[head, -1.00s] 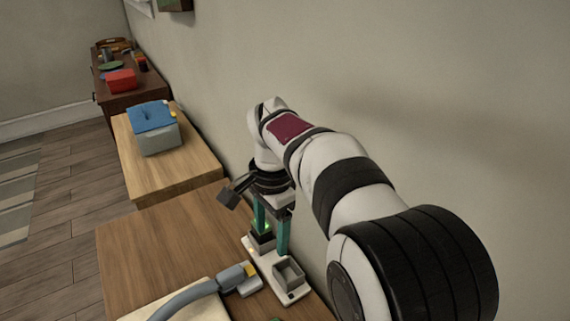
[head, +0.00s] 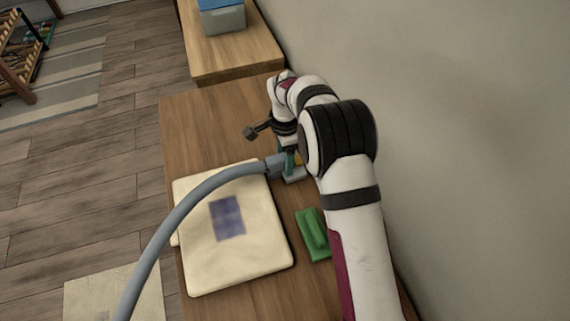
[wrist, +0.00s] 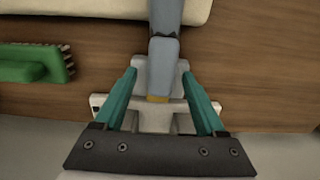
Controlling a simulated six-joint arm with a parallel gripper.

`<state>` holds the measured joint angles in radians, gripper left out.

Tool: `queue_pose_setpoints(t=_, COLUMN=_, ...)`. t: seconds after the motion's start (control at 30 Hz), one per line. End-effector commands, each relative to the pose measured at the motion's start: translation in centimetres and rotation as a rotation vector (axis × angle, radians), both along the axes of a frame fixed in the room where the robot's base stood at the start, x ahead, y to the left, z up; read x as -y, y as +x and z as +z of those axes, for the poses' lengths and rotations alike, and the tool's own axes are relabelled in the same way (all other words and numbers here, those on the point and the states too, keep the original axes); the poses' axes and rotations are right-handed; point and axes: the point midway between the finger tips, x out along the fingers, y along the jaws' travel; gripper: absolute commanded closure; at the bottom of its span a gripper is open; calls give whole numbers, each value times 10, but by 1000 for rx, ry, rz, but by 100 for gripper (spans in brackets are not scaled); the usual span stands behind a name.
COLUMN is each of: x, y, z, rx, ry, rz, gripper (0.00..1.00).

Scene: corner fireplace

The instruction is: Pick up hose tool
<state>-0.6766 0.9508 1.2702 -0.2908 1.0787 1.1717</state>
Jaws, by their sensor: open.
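The hose tool (head: 276,164) is a blue-grey nozzle on the end of a thick grey hose that arches in from the lower left. It also shows in the wrist view (wrist: 163,66), with a yellow band at its near end. My gripper (wrist: 160,74) is open, its teal fingers on either side of the nozzle end, with gaps visible. The nozzle end lies over a pale holder (wrist: 150,122), which my gripper's mount partly hides. In the head view my gripper (head: 291,160) is partly hidden by my arm.
A cream folded cloth (head: 262,262) with a blue patch lies on the wooden table (head: 190,125). A green brush (head: 314,235) lies between cloth and my arm. A wall runs along the right. Another table (head: 225,60) with a grey, blue-lidded box (head: 222,20) stands beyond.

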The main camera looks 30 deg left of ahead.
Motion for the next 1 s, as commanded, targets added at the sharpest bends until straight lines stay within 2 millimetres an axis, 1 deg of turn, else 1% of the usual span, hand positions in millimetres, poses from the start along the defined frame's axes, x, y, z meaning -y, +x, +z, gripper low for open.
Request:
queue_pose_setpoints(t=0.07, x=0, y=0, z=-4, rx=1, ry=1, rz=1, gripper=28)
queue_pose_setpoints(t=0.23, x=0, y=0, z=-4, rx=1, ry=1, rz=1, gripper=28)
queue_pose_setpoints(t=0.63, x=0, y=0, z=-3, rx=1, ry=1, rz=1, gripper=100)
queue_pose_setpoints(t=1.0, x=0, y=1, z=-3, rx=1, ry=1, rz=1, gripper=100)
